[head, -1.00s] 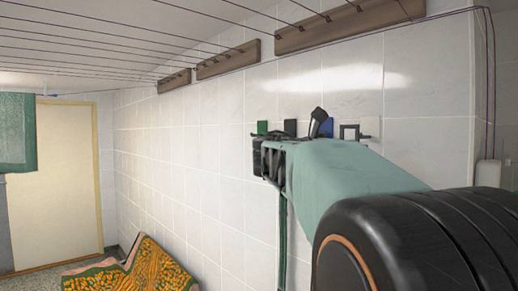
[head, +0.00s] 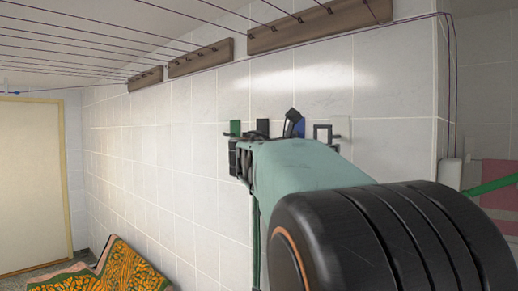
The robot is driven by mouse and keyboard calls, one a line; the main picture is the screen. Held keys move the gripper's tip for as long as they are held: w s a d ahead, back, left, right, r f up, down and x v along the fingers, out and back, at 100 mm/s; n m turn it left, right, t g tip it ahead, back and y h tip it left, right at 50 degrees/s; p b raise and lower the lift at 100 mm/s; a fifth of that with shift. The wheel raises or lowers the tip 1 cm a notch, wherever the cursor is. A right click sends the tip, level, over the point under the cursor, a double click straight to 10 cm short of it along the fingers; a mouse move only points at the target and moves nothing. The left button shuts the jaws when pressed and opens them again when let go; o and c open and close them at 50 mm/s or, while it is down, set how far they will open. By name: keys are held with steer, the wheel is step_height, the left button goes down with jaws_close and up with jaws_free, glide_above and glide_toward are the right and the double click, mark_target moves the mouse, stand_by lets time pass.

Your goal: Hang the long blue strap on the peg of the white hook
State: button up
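The white hook (head: 342,126) is on the tiled wall, rightmost in a row of coloured hooks. A dark, squared peg or loop (head: 322,133) shows at its left. My gripper (head: 240,160) is in front of the wall, below the green hook and left of the white one. Its fingers are dark, small and partly hidden by my arm, so I cannot tell whether they are open or hold something. A long dark greenish strap (head: 256,240) hangs below my gripper; its top is hidden. I cannot make out a clearly blue strap.
A green hook (head: 235,127), a black hook (head: 263,126) and a blue hook (head: 299,128) share the row. A black piece (head: 291,122) sticks up before the blue one. Brown racks (head: 320,27) with lines run above. A patterned orange-green cloth (head: 120,272) lies low left.

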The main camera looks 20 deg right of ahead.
steer(key=shift+d, duration=0.1)
stand_by(0.3)
steer(key=shift+p+x, duration=0.5)
steer(key=shift+x, duration=0.7)
steer(key=shift+w+d, duration=0.1)
steer(key=shift+d, duration=0.05)
steer(key=shift+p+x, duration=0.5)
steer(key=shift+x, duration=0.55)
steer(key=shift+d, duration=0.1)
steer(key=shift+p+x, duration=0.45)
steer(key=shift+x, duration=0.45)
steer(key=shift+f, duration=0.1)
steer(key=shift+f+b, duration=0.65)
